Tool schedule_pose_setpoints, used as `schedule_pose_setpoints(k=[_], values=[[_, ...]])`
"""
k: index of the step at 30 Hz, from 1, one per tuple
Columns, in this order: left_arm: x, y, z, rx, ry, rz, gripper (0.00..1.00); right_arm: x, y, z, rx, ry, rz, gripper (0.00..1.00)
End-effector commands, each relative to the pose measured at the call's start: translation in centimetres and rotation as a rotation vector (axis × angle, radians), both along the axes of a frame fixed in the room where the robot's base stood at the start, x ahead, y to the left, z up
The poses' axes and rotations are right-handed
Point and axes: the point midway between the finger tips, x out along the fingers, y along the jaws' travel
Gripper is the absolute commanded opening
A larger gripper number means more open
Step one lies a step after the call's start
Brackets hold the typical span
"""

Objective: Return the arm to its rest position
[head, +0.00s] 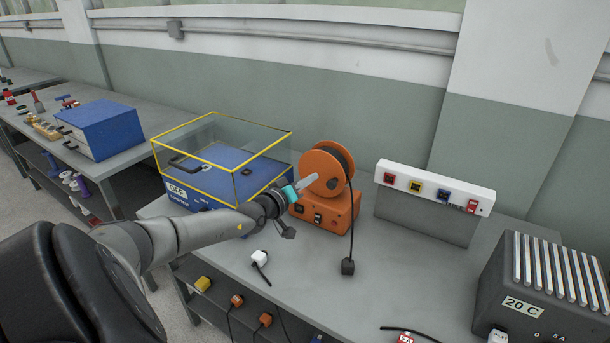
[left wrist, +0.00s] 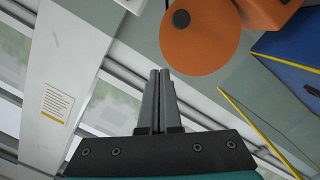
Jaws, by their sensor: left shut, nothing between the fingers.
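My left gripper (head: 306,182) reaches in from the left in the head view, just in front of the orange cable reel (head: 324,162). In the left wrist view its two fingers (left wrist: 160,75) are shut together with nothing between them. The reel's round orange disc (left wrist: 200,36) shows just right of the fingertips there. I cannot tell whether the fingers touch the reel. My right gripper is not in view.
A blue box with a yellow-edged clear cover (head: 240,125) stands left of the reel. A white socket panel (head: 434,188) and a grey ribbed box (head: 545,290) stand to the right. Cables and plugs lie at the bench's front. The middle right bench top (head: 400,285) is mostly clear.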

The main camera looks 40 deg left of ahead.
Motion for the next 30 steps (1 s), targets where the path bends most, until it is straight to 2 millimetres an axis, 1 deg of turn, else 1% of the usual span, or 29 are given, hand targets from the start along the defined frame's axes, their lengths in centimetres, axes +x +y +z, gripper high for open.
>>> schedule_pose_setpoints(k=[1,7,17,20,23,26,27,29,30], values=[[-0.5,-0.1,0.2,0.001,0.002,0.000,0.00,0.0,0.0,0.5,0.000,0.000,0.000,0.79],[-1.5,-0.3,0.3,0.000,0.001,0.001,0.00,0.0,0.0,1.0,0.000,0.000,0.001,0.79],[-1.7,-0.4,0.2,-0.003,-0.003,0.001,0.00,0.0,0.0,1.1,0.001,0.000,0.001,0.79],[-1.7,-1.2,0.1,-0.077,-0.026,0.006,0.00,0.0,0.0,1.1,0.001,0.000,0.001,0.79],[-2.0,-3.3,-0.2,-0.296,-0.097,0.025,0.00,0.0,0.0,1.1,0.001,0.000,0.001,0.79],[-2.6,-6.0,-0.3,-0.661,-0.213,0.069,0.00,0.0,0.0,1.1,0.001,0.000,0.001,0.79],[-3.1,-7.0,-0.4,-0.828,-0.265,0.095,0.00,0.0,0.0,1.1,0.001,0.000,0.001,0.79],[-3.8,-8.4,-0.6,-1.081,-0.344,0.139,0.00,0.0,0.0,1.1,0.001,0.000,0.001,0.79],[-4.4,-9.1,-0.7,-1.248,-0.398,0.172,0.00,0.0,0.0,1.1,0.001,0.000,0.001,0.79]])
